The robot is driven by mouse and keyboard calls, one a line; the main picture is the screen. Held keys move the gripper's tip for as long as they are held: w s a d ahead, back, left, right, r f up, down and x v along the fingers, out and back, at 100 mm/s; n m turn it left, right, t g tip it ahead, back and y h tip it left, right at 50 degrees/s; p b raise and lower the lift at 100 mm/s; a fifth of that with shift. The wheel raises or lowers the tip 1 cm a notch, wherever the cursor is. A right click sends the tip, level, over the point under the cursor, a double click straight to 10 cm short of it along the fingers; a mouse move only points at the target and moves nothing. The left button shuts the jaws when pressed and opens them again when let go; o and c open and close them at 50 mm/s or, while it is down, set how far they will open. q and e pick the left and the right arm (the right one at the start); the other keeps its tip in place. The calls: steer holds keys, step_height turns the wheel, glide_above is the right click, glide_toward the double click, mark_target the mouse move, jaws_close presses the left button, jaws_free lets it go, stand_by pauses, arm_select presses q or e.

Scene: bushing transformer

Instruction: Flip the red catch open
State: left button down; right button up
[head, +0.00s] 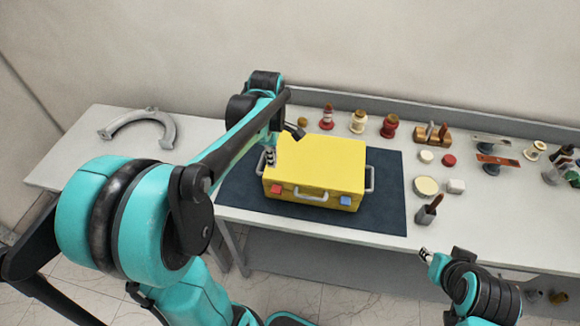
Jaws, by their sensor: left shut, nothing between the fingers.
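A yellow case (330,162) with a closed lid sits on a dark mat (390,205) on the bench. A red catch (277,189) is on the left of its front face, and a blue catch (345,201) is on the right. Whether the red catch is flipped is too small to tell. My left gripper (270,158) is shut and empty, pointing down at the case's left end, close above and behind the red catch. I cannot tell if it touches the case. My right gripper (426,256) is in front of the bench, away from the case; its fingers are too small to read.
A white carry handle (311,195) is on the case's front, with a side handle (370,178) at the right. Several insulators stand behind, including a red one (390,125). A brush holder (429,208) and a white dish (426,185) lie right. A grey horseshoe-shaped part (140,118) lies left.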

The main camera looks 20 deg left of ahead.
mark_target(274, 193)
arm_select(q)
steer(key=shift+s, duration=0.15)
steer(key=f+b, duration=0.2)
steer(key=f, duration=1.2)
steer(key=shift+w, duration=0.2)
steer(key=shift+s+t+b, duration=0.3)
steer(key=shift+b, duration=0.1)
